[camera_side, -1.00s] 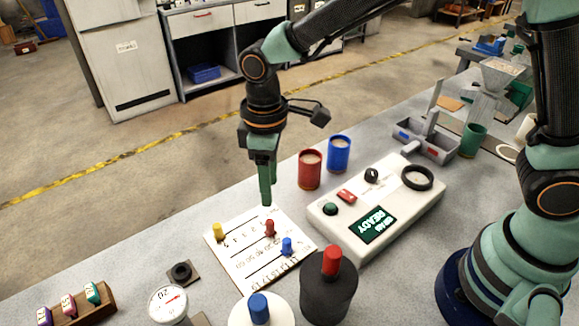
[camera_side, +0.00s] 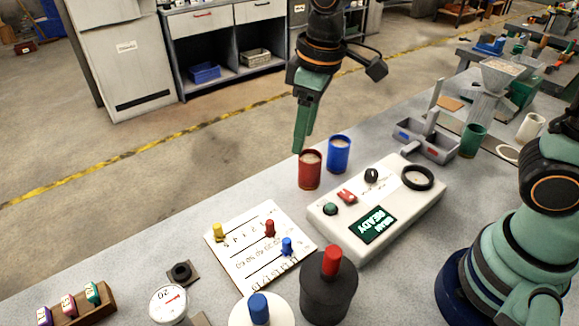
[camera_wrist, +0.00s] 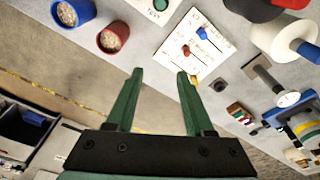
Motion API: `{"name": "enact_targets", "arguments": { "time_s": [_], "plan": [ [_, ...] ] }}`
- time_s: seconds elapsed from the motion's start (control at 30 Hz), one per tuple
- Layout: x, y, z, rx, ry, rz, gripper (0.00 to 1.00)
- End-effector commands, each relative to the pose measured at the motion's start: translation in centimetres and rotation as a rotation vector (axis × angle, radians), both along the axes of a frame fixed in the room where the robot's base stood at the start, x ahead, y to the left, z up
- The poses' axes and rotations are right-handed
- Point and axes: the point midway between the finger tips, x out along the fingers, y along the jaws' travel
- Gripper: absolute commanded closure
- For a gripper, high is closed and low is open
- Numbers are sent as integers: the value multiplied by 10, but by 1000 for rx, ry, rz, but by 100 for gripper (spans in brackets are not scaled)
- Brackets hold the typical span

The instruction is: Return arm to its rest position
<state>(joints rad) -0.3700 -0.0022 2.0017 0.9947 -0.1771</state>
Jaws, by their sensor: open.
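My gripper (camera_side: 301,148) hangs in the air above the back edge of the table in the side view, near the red cup. In the wrist view my gripper (camera_wrist: 160,72) shows two green fingers spread apart with nothing between them. The red cup (camera_side: 309,171) and the blue cup (camera_side: 339,154) stand upright on the table, both with grain inside. They also show at the top left of the wrist view, the red cup (camera_wrist: 113,38) nearer the fingers than the blue cup (camera_wrist: 72,12).
A white board (camera_side: 245,262) with yellow, red and blue pegs lies on the table. A white console (camera_side: 385,215) reads READY. A dark canister (camera_side: 328,295) with a red knob, a round gauge (camera_side: 168,303) and a grey tray (camera_side: 428,146) stand around. Air above the table is free.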

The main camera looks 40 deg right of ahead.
Motion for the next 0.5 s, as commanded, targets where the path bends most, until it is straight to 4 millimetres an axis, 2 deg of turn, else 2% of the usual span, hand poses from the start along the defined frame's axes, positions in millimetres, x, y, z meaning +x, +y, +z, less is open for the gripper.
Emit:
{"name": "enact_targets", "arguments": {
  "time_s": [0.03,0.2,0.4,0.5],
  "plan": [
    [-4,-16,10,14,-32,-50,47],
    [-21,-62,31,54,-126,-212,47],
    [-46,-106,43,91,-236,-389,47],
    [-57,-121,44,105,-279,-457,47]
  ]
}}
